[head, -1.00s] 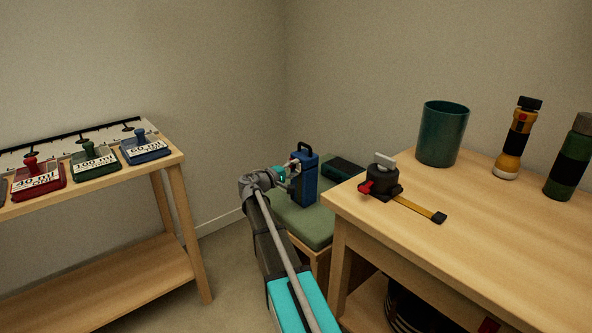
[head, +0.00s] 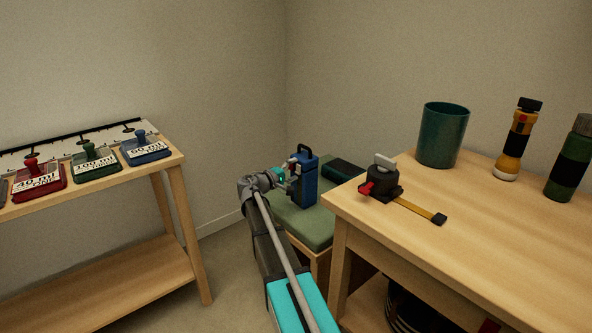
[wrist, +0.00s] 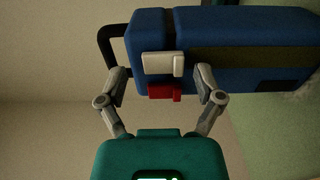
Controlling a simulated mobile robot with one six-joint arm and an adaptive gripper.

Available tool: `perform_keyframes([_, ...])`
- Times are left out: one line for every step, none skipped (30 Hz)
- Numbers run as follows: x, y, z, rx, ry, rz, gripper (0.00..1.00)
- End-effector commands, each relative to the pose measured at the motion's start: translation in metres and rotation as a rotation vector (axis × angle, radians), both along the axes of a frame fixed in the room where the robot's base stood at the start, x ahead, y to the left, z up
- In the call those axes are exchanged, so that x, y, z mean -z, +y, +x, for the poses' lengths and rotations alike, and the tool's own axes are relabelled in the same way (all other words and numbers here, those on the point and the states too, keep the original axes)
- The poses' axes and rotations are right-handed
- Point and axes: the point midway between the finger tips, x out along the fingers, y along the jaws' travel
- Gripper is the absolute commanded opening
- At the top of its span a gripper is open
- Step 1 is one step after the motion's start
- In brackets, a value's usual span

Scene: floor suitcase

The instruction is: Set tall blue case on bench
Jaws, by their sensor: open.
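The tall blue case (head: 309,184) stands upright on the green-cushioned bench (head: 304,223) in the corner, its black handle on top. My gripper (head: 285,180) is just left of the case, at its side. In the wrist view the case (wrist: 220,28) fills the upper part, turned sideways, with its handle at left. A white latch (wrist: 163,65) and a red tab (wrist: 164,92) show on it. My gripper (wrist: 163,80) is open, its fingers spread either side of the latch and tab. I cannot tell whether the fingertips touch the case.
A dark green box (head: 344,170) lies on the bench behind the case. The wooden table (head: 480,240) at right holds a teal cup (head: 442,135), a black-and-yellow strap tool (head: 383,184), a flashlight (head: 513,145) and a green bottle (head: 570,160). A shelf (head: 110,230) with weights stands left.

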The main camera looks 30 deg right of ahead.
Motion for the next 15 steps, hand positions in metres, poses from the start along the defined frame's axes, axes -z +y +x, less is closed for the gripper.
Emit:
perform_keyframes([0.000, 0.006, -0.001, -0.002, 0.000, 0.000, 0.85])
perform_keyframes([0.000, 0.009, -0.001, -0.002, 0.000, 0.000, 0.85])
perform_keyframes([0.000, 0.013, -0.002, -0.003, 0.000, 0.000, 0.85])
perform_keyframes([0.000, 0.016, -0.003, -0.002, 0.000, 0.000, 0.85])
perform_keyframes([0.000, 0.020, -0.004, -0.002, 0.000, 0.000, 0.85])
perform_keyframes([0.001, 0.026, -0.005, -0.002, 0.000, 0.000, 0.85])
perform_keyframes([0.001, 0.030, -0.005, -0.002, 0.000, 0.000, 0.85])
perform_keyframes([0.001, 0.035, -0.006, -0.003, 0.000, 0.000, 0.85])
perform_keyframes([0.001, 0.041, -0.007, -0.003, 0.000, 0.000, 0.85])
perform_keyframes([0.001, 0.046, -0.008, -0.002, 0.000, 0.000, 0.85])
perform_keyframes([0.001, 0.051, -0.008, -0.002, 0.000, 0.000, 0.85])
perform_keyframes([0.001, 0.057, -0.009, -0.003, 0.000, 0.000, 0.85])
perform_keyframes([0.001, 0.062, -0.010, -0.003, 0.000, 0.000, 0.85])
perform_keyframes([0.001, 0.067, -0.011, -0.002, 0.000, 0.000, 0.85])
perform_keyframes([0.001, 0.073, -0.012, -0.001, 0.000, 0.000, 0.85])
